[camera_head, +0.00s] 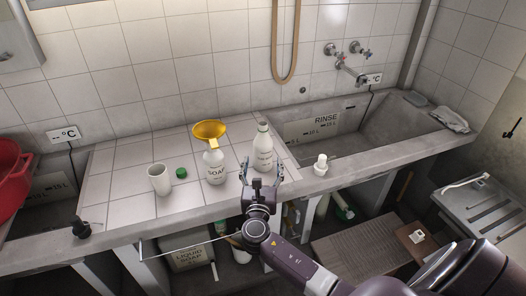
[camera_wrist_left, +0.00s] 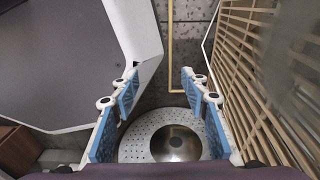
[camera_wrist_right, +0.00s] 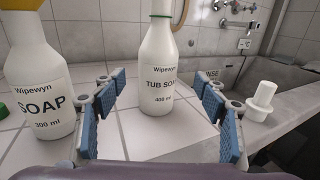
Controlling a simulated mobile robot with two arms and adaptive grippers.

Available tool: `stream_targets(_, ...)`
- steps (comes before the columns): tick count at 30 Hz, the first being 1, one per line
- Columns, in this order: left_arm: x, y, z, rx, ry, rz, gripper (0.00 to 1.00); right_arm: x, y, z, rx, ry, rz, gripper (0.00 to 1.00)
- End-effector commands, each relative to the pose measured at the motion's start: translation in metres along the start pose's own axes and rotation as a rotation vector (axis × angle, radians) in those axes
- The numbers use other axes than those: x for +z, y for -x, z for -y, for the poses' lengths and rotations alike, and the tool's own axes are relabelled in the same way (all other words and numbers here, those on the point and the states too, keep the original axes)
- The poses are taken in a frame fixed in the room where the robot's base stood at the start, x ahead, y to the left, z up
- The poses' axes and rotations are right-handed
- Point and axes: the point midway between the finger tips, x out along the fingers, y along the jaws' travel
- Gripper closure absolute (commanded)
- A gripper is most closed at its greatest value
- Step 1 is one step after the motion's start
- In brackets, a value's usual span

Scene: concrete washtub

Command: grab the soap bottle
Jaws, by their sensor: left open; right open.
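A white bottle labelled SOAP 300 ml (camera_head: 215,171) stands upright on the tiled counter, with a yellow funnel (camera_head: 210,130) on its top. It also shows at the left of the right wrist view (camera_wrist_right: 40,100). A taller white bottle labelled TUB SOAP 400 ml (camera_head: 263,150) stands to its right; it is central in the right wrist view (camera_wrist_right: 158,70). My right gripper (camera_head: 262,172) is open and empty, at the counter's front, facing the tub soap bottle, which appears between its fingers but beyond them. My left gripper (camera_wrist_left: 160,95) is open and empty, away from the counter.
A white cup (camera_head: 159,179) and a green cap (camera_head: 181,173) are left of the SOAP bottle. A white cap-like piece (camera_head: 320,165) stands on the ledge at the right, by the rinse basin (camera_head: 375,135). A red tub (camera_head: 8,180) is far left. A round perforated metal piece (camera_wrist_left: 140,140) lies below my left gripper.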

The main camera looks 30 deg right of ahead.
Motion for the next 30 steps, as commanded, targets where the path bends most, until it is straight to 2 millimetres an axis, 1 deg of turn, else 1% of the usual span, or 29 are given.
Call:
stream_targets(1,0.0,0.001,0.001,-0.001,0.0,0.0,0.58,0.002,-0.007,0.0,-0.001,-0.001,0.001,0.34)
stream_targets(5,0.0,0.004,0.002,-0.002,-0.001,0.0,0.58,0.004,-0.021,-0.001,-0.001,-0.003,0.0,0.34)
stream_targets(9,-0.001,0.008,0.002,-0.002,-0.001,0.0,0.58,0.007,-0.043,-0.004,-0.002,-0.005,-0.001,0.34)
stream_targets(12,0.0,0.007,0.003,-0.003,-0.002,0.0,0.58,0.005,-0.054,-0.004,-0.002,-0.004,-0.002,0.34)
stream_targets(16,0.0,0.007,0.004,-0.004,-0.002,0.001,0.58,0.004,-0.061,-0.003,-0.001,-0.006,-0.004,0.34)
stream_targets(22,0.0,0.007,0.004,-0.004,-0.002,0.001,0.58,0.004,-0.061,-0.003,-0.001,-0.006,-0.004,0.34)
stream_targets(23,0.0,0.007,0.004,-0.004,-0.002,0.001,0.58,0.004,-0.061,-0.003,-0.001,-0.006,-0.004,0.36)
stream_targets(30,0.0,0.007,0.004,-0.004,-0.002,0.0,0.58,0.004,-0.061,-0.003,-0.001,-0.006,-0.004,0.63)
